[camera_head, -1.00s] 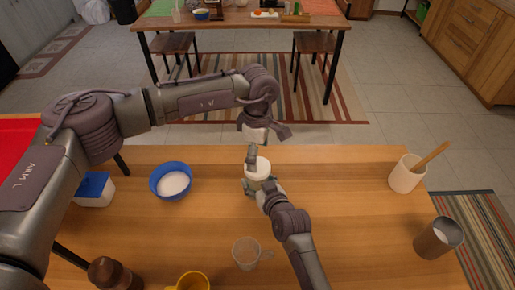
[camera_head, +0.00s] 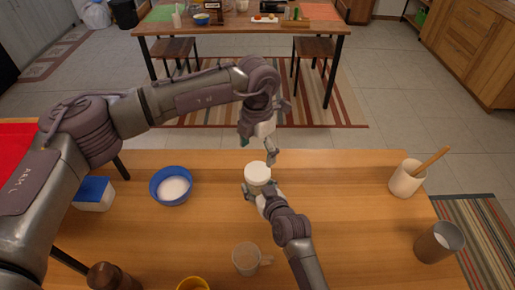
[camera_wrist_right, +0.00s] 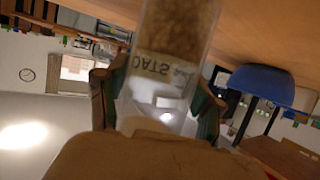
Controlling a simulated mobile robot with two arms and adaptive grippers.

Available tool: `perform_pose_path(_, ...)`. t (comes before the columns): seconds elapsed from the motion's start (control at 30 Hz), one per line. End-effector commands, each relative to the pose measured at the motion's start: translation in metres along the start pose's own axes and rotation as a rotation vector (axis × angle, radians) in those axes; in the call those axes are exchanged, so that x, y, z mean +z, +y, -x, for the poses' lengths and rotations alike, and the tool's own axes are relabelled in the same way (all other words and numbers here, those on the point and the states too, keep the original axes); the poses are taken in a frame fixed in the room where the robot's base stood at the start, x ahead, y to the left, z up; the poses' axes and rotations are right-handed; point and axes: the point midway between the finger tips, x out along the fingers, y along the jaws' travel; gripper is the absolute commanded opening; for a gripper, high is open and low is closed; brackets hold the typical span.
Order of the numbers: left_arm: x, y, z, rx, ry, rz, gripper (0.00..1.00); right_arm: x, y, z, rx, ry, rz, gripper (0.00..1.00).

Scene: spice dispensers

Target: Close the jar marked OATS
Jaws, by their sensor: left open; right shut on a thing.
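The OATS jar (camera_head: 257,185) stands upright on the wooden table, with a white round top (camera_head: 257,169). In the right wrist view the clear jar (camera_wrist_right: 178,40) holds brown oats and its OATS lettering appears upside down. My right gripper (camera_head: 255,191) is shut around the jar's side; its fingers show on both sides of the jar in the wrist view. My left gripper (camera_head: 258,149) is open and empty, just above and behind the white top, its fingers apart. I cannot tell whether the white top is fully seated.
A blue bowl (camera_head: 163,194) with white contents and a blue-lidded box (camera_head: 94,203) stand left. A clear mug (camera_head: 246,259) and yellow cup (camera_head: 193,285) are near the front. A white crock with a wooden spoon (camera_head: 405,181) and a metal canister (camera_head: 431,246) stand right.

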Motion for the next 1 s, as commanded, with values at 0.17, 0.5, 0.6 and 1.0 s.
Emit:
perform_pose_path(0.17,0.0,0.0,-0.01,-0.001,0.001,0.0,0.84,0.0,0.0,0.0,0.0,0.0,0.0,0.0)
perform_pose_path(0.5,0.0,-0.001,-0.06,-0.002,0.002,-0.002,0.84,0.0,0.0,0.0,0.0,0.0,0.0,0.0)
perform_pose_path(0.6,0.0,0.0,-0.071,-0.001,0.0,-0.001,0.84,0.0,0.0,0.0,0.0,0.0,0.0,0.0)
perform_pose_path(1.0,0.0,0.0,-0.08,0.0,0.0,-0.003,0.84,0.0,0.0,0.0,0.0,0.0,0.0,0.0)
